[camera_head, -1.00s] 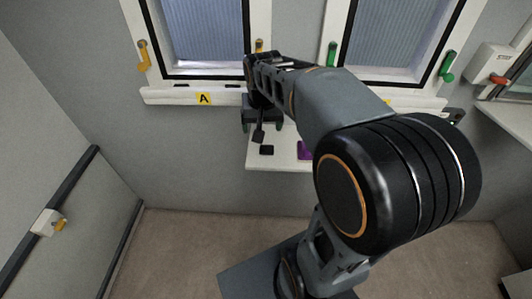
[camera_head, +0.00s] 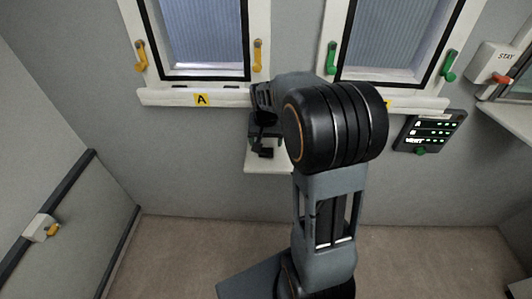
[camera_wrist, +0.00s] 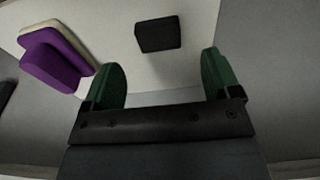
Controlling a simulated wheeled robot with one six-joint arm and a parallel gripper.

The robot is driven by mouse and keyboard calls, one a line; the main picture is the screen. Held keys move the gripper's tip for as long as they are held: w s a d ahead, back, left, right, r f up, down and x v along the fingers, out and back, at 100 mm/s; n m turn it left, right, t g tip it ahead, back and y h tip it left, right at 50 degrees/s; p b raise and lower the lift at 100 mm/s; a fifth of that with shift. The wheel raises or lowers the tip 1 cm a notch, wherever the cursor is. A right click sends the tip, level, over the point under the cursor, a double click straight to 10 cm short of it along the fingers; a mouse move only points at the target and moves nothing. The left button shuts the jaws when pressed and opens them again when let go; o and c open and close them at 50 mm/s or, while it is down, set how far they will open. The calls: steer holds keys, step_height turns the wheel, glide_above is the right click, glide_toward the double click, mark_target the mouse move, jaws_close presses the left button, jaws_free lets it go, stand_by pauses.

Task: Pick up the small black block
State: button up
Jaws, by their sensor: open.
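The small black block (camera_wrist: 158,34) lies on the white shelf (camera_wrist: 185,70) in the wrist view. It is ahead of the gap between the fingertips and apart from both. My gripper (camera_wrist: 162,78) is open and empty, with a green-padded finger on each side. In the head view my gripper (camera_head: 262,138) is over the shelf (camera_head: 262,168) below the window. A dark patch at the gripper there may be the block or a finger; I cannot tell which.
A purple object with a cream part (camera_wrist: 58,58) lies on the shelf left of the block in the wrist view. A window sill (camera_head: 160,97) with a yellow A label runs above the shelf. A lit panel (camera_head: 430,132) hangs on the wall at the right.

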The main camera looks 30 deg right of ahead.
mark_target(266, 151)
steer(key=shift+f, duration=2.35)
steer(key=c, duration=1)
steer(key=shift+r, duration=0.1)
